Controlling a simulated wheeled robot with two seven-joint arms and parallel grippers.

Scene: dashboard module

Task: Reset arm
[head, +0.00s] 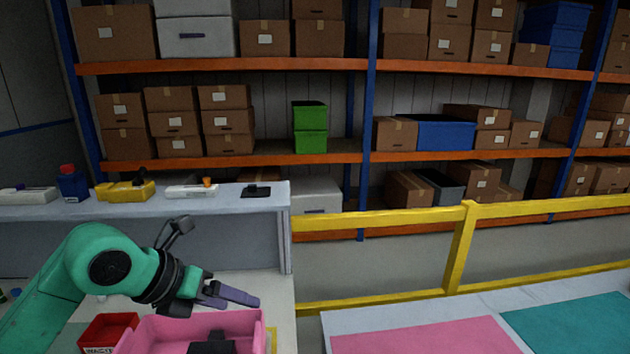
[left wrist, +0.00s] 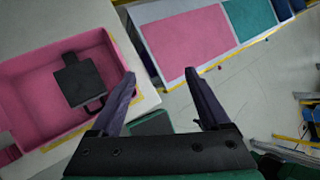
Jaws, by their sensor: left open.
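My left arm comes in from the left in the head view. Its gripper (head: 232,295) is above the right part of a pink bin. In the left wrist view the two dark purple fingers of the left gripper (left wrist: 163,95) are spread apart with nothing between them. The pink bin (head: 190,325) stands on the white table and also shows in the left wrist view (left wrist: 30,75). A black module (head: 212,347) lies inside it, and it also shows in the left wrist view (left wrist: 80,80). My right gripper is in neither view.
A red box (head: 108,330) stands beside the pink bin. A ledge (head: 225,201) behind holds several small items. A yellow rail (head: 385,219) runs to the right. A second table has a pink mat (head: 425,338) and a teal mat (head: 575,325), both bare. Shelves with boxes stand behind.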

